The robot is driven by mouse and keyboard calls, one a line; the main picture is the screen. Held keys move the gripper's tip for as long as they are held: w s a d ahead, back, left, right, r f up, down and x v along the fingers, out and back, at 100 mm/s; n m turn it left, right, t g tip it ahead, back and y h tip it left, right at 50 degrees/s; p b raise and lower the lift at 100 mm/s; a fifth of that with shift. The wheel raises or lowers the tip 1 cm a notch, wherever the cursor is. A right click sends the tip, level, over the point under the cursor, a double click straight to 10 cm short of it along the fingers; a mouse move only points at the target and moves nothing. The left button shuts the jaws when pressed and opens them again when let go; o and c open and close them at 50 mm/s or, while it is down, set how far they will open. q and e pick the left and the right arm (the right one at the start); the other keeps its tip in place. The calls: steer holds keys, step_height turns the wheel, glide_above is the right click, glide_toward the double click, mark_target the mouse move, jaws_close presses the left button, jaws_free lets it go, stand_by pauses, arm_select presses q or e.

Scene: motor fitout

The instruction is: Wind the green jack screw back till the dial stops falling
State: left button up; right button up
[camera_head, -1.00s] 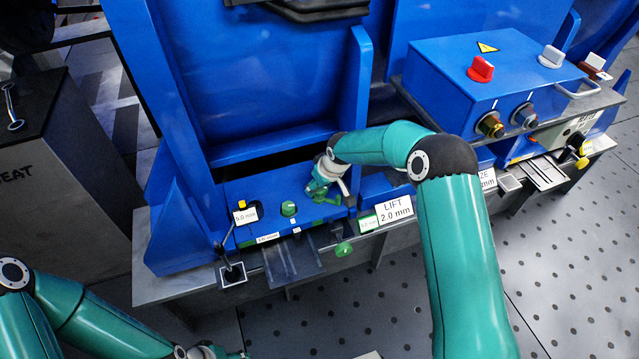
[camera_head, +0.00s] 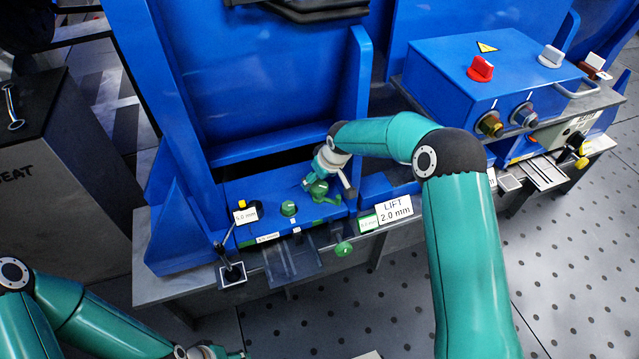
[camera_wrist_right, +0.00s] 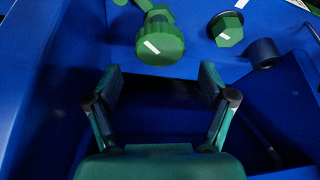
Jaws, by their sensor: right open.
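A green knob (camera_head: 289,208) with a pale mark sits on the blue ledge, left of my right gripper (camera_head: 317,187). Another green knob (camera_head: 343,249) sticks out below the front edge. In the right wrist view, a round green knob (camera_wrist_right: 160,43) with a white line lies beyond my open, empty right gripper (camera_wrist_right: 160,80), roughly centred. A green hex knob (camera_wrist_right: 227,29) is to its right. Which of these is the jack screw I cannot tell. The dial's face is not readable. My left gripper (camera_head: 225,353) is cut off at the bottom edge.
A small lever (camera_head: 228,250) stands left of the knobs. A LIFT 2.0 mm sign (camera_head: 395,209) is at the right. Blue upright walls rise behind and beside the ledge. A blue box (camera_head: 450,85) with red and white knobs stands further right. A dark blue cylinder (camera_wrist_right: 263,53) is near the hex knob.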

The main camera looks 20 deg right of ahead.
mark_target(317, 187)
step_height(317, 187, up, 7)
stand_by(0.3)
stand_by(1.8)
steer(key=s+a+r+m+g+h+p, duration=0.1)
steer(key=a+r+m+h, duration=0.15)
steer(key=m, duration=0.65)
steer(key=s+a+r+m+g+h+p, duration=0.1)
steer(key=a+r+m+g+h+p, duration=0.2)
steer(key=m, duration=0.6)
steer(key=shift+t, duration=0.6)
steer(key=b+x, duration=0.1)
steer(key=x, duration=0.4)
steer(key=a+b+x, duration=0.1)
steer(key=b+x, duration=0.1)
steer(key=x, duration=0.4)
steer(key=b+x, duration=0.1)
steer(key=x, duration=0.4)
steer(key=shift+w+a+f+b, duration=0.1)
steer(key=shift+w+f+b, duration=0.1)
steer(key=shift+f+b, duration=0.15)
